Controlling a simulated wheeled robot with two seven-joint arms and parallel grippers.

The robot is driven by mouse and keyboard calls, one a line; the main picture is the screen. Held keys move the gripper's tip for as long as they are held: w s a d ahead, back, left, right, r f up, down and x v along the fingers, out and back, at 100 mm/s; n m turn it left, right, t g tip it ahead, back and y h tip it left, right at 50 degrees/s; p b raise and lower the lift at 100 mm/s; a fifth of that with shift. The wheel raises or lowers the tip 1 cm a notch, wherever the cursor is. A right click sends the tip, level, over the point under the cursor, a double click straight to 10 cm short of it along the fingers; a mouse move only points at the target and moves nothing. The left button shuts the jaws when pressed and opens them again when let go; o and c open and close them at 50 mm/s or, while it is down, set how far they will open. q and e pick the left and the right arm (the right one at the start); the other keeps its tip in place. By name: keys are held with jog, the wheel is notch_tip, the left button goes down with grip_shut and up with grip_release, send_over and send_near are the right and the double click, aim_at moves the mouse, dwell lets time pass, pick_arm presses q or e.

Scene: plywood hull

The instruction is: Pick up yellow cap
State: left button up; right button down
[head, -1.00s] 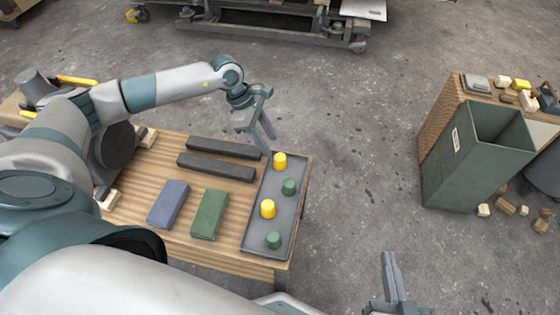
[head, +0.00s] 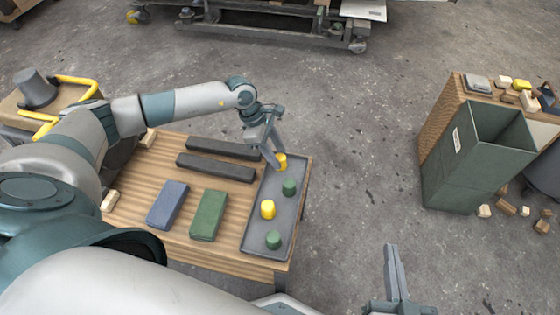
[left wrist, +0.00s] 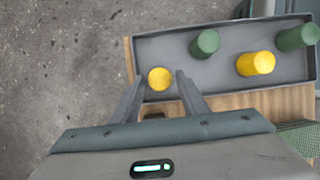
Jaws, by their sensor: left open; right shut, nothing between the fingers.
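A yellow cap (head: 281,161) stands at the far end of a grey tray (head: 287,219) on the wooden table. My left gripper (head: 277,159) is open right at this cap. In the left wrist view the cap (left wrist: 160,79) shows between the tips of the two open fingers (left wrist: 158,80); I cannot tell whether they touch it. A second yellow cap (head: 268,209) stands nearer in the tray, also in the left wrist view (left wrist: 256,64). My right gripper (head: 393,272) is shut and empty at the bottom of the head view, away from the table.
Two green caps (head: 289,187) (head: 273,240) share the tray. Two dark bars (head: 216,166), a blue block (head: 168,205) and a green block (head: 209,215) lie left of it. A green bin (head: 470,165) stands far right. Open floor lies between.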

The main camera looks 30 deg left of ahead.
pick_arm(q)
jog(key=shift+x, duration=1.35)
jog(key=shift+c, duration=0.6)
jog(key=c, duration=0.7)
